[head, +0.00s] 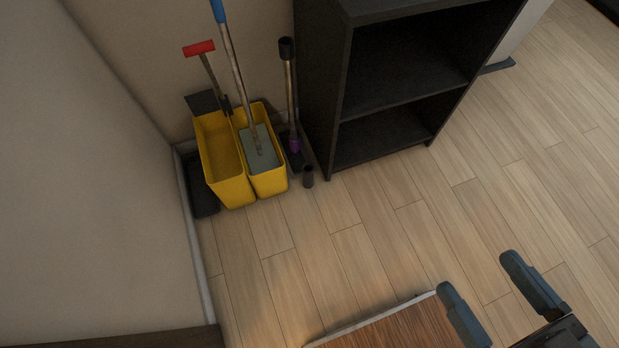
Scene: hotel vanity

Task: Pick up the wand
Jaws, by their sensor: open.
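No object is clearly marked as the wand. The most wand-like thing is a metal tube (290,95) with a dark top and a purple part low down, upright in the corner between the yellow bucket and the black shelf. My gripper (492,287) is at the lower right, its two grey-blue fingers wide apart with nothing seen between them. It is far from the tube. One finger overlaps the edge of a wooden surface (385,330). A tiny dark bit at that surface's far edge is too small to identify.
A yellow two-part bucket (222,160) holds a blue-handled mop (236,70); a red-handled tool (200,48) stands at it. A black open shelf (325,90) is right of the tube. Wood floor (400,220) lies clear in the middle.

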